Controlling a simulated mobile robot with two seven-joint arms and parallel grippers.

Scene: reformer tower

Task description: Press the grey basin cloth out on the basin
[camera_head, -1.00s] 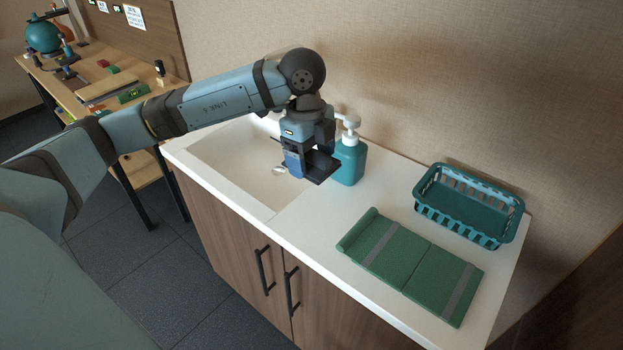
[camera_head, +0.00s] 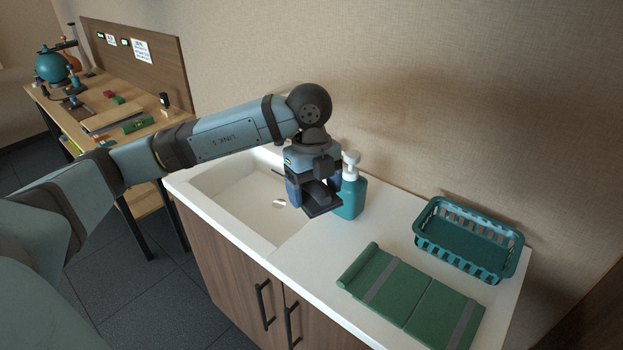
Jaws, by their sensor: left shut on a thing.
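The white basin (camera_head: 232,203) is sunk into the left part of the counter, with a round metal drain (camera_head: 279,203) in its floor. My left gripper (camera_head: 320,203) points down above the basin's right end, in front of the teal soap bottle. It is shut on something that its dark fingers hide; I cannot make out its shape. No grey cloth shows clearly in the basin or on the counter. A green folded mat (camera_head: 400,292) with grey stripes and a rolled left edge lies flat on the counter. My right gripper is not in view.
The teal soap bottle (camera_head: 353,195) with a white pump stands close behind my left gripper. A teal basket (camera_head: 468,240) stands at the back right by the wall. A wooden bench (camera_head: 120,120) with small items is at the far left. Counter between bottle and mat is clear.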

